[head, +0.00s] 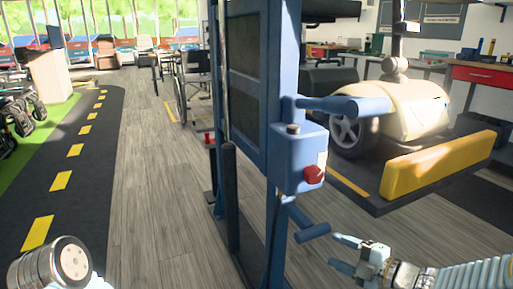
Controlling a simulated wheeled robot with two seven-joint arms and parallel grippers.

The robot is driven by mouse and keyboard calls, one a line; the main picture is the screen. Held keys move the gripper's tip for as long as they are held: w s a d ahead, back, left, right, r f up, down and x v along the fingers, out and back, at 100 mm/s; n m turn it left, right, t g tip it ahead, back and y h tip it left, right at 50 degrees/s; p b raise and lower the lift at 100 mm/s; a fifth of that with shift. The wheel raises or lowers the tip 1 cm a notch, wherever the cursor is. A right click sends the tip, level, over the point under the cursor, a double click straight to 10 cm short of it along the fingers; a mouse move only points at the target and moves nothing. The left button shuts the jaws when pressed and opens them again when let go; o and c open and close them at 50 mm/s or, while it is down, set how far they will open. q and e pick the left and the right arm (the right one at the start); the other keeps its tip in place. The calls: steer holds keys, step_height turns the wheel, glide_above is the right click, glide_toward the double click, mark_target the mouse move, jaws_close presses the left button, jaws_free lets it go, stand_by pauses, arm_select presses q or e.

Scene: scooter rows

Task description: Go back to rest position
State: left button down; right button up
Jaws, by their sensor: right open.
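My right gripper (338,252) is in the lower right of the head view, with its arm coming in from the right edge. Its two fingers are spread apart with nothing between them. It is in front of a blue lift post (283,80), close to the post's lower blue handle (313,232); I cannot tell whether they touch. A rounded metal part of my left arm (50,262) shows in the lower left corner. My left gripper itself does not show.
The post carries a control box (299,150) with a red knob (314,174). A cream scooter (410,105) stands on a dark platform with a yellow block (440,165). A wheelchair (188,80) stands farther back. Wooden floor (150,180) left of the post is clear.

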steer(key=a+f+m+g+h+p, duration=0.2)
steer(key=a+f+m+p, duration=0.1)
steer(key=f+m, duration=0.4)
steer(key=a+f+m+g+h+p, duration=0.1)
steer(key=a+f+m+h+p, duration=0.2)
steer(key=f+m, duration=0.4)
steer(key=s+a+f+m+g+p, duration=0.1)
steer(key=s+a+f+m+g, duration=0.1)
steer(key=s, duration=0.3)
steer(key=s+a+f+m+g+p, duration=0.1)
steer(key=s+a+f+m+g, duration=0.2)
steer(key=s+f+m+g, duration=0.1)
steer(key=s+a+f+m+g+h+p, duration=0.1)
steer(key=s+a+f+m+g, duration=0.1)
steer(key=s+f, duration=0.3)
steer(key=s+m, duration=0.1)
steer(key=s, duration=0.2)
steer(key=shift+a+f+m+g, duration=0.15)
steer(key=shift+a+m+g, duration=0.05)
steer(key=shift+m+g, duration=0.2)
